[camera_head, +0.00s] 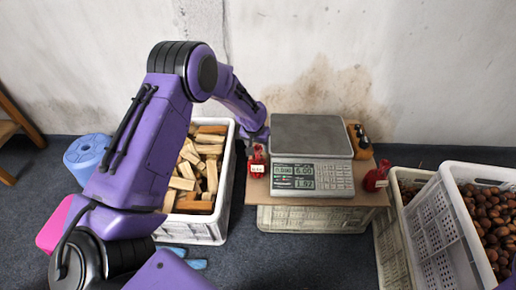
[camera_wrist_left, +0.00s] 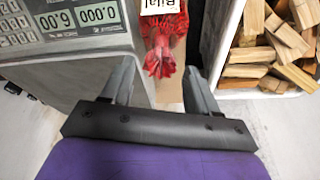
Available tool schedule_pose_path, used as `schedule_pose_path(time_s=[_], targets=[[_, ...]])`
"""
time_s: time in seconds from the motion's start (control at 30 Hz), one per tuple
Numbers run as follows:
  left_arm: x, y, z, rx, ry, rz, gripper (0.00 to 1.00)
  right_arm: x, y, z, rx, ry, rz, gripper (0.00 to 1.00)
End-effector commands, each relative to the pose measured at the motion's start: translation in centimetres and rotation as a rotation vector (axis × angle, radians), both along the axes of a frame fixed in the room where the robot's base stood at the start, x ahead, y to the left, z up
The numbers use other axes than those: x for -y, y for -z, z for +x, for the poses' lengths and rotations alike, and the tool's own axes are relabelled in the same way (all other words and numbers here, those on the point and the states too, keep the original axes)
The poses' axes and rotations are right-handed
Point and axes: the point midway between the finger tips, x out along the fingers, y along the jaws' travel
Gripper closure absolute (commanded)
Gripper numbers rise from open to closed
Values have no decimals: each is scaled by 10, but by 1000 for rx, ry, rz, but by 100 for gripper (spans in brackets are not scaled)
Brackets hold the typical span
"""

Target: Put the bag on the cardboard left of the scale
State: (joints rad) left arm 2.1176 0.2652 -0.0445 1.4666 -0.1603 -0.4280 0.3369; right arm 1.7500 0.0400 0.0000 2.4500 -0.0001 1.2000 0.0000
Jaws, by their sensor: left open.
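A small red net bag (camera_head: 256,160) with a white label is on the cardboard (camera_head: 257,190), left of the scale (camera_head: 312,150). In the left wrist view the red bag (camera_wrist_left: 163,45) lies just beyond my fingertips, its gathered red end toward me, with bare cardboard (camera_wrist_left: 167,92) below it. My left gripper (camera_head: 259,138) is above and behind the bag in the head view. In the wrist view its two fingers (camera_wrist_left: 159,70) are spread apart with nothing between them. The scale's display (camera_wrist_left: 75,18) reads 0.000 and 6.00. My right gripper is not in view.
A white crate of wood pieces (camera_head: 232,170) stands left of the cardboard. A second red bag (camera_head: 376,178) is right of the scale. Chestnuts (camera_head: 490,215) fill a white crate (camera_head: 450,225) at right. A crate (camera_head: 310,220) supports the cardboard. A blue roll (camera_head: 85,155) stands at left.

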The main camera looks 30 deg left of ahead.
Motion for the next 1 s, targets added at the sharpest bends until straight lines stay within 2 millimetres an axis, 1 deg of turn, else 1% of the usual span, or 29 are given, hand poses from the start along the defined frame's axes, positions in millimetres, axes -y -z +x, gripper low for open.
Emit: schedule_pose_path(time_s=[0.03,0.1,0.2,0.3,0.4,0.53,0.57,0.63,0.67,0.7,0.73,0.77,0.8,0.83,0.87,0.9,0.93,1.0], targets=[[1,-18,-3,2,0,1,40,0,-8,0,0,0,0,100],[2,-34,-8,1,0,0,40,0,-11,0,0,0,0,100],[3,-51,-13,0,-1,0,40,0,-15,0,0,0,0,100],[4,-61,-17,0,-1,0,40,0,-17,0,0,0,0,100],[4,-65,-18,-1,-1,0,40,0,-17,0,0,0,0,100],[5,-63,-19,-2,-1,-1,40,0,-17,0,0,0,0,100],[7,-58,-22,-4,-2,-5,40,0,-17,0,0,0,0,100],[19,-34,-36,-5,-12,-26,40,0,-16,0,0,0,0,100],[28,-17,-47,-4,-21,-40,40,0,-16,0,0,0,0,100],[41,9,-68,-1,-41,-63,40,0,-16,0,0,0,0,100],[52,30,-88,1,-61,-76,40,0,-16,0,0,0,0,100],[61,50,-111,6,-84,-87,40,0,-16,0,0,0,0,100],[72,74,-146,10,-122,-92,40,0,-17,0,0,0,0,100],[77,88,-172,16,-152,-88,40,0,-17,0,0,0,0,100],[81,99,-199,21,-180,-80,40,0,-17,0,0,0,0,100],[83,109,-235,28,-219,-59,40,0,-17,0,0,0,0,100],[83,113,-260,31,-243,-39,40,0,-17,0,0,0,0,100],[80,114,-310,42,-288,15,40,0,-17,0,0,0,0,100]])
